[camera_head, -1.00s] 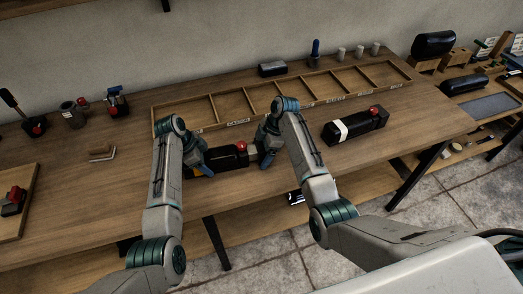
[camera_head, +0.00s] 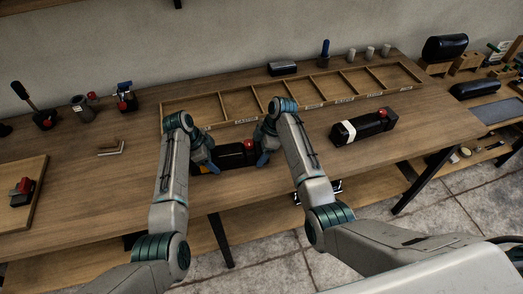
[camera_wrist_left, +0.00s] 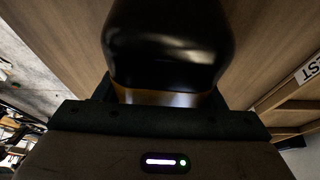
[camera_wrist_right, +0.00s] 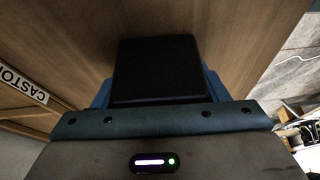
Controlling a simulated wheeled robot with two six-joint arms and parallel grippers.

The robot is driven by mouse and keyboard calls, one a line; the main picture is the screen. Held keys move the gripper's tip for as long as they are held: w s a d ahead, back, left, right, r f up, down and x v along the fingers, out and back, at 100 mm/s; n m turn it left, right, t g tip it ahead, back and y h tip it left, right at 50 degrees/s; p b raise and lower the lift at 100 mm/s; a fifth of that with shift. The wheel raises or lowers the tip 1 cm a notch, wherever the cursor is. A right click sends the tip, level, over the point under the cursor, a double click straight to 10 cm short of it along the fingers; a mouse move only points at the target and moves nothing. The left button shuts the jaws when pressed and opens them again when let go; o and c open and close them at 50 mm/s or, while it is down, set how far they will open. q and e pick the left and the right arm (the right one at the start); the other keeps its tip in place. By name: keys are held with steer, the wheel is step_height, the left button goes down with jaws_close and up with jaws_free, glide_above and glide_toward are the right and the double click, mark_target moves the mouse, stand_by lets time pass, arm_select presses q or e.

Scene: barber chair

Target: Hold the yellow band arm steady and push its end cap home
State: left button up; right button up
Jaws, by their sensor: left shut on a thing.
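The yellow band arm (camera_head: 234,154) is a black padded piece with a red knob (camera_head: 249,145) on top, lying near the table's front edge. My left gripper (camera_head: 210,164) is shut on its left end; the left wrist view shows the rounded black pad and its yellow-orange band (camera_wrist_left: 165,98). My right gripper (camera_head: 264,159) is at the right end. In the right wrist view a dark square block (camera_wrist_right: 157,70), possibly the end cap, stands in front of it, with blue fingers showing on both sides. The cap's seam and seating are hidden.
A second black arm with a white band (camera_head: 363,128) lies to the right. A divided wooden tray (camera_head: 208,124) stands behind the grippers. A wooden board (camera_head: 20,212) with a red-topped fixture (camera_head: 22,190) is at the left. The table between board and left arm is mostly clear.

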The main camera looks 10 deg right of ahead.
arm_select(q)
steer(key=shift+d, duration=0.15)
arm_select(e)
steer(key=o, duration=0.4)
steer(key=shift+c, duration=0.2)
steer(key=shift+r, duration=0.1)
steer(key=v, duration=1.1)
steer(key=shift+d+r, duration=0.25)
steer(key=shift+r, duration=0.05)
arm_select(q)
steer(key=o, duration=1.5)
steer(key=shift+r, duration=0.1)
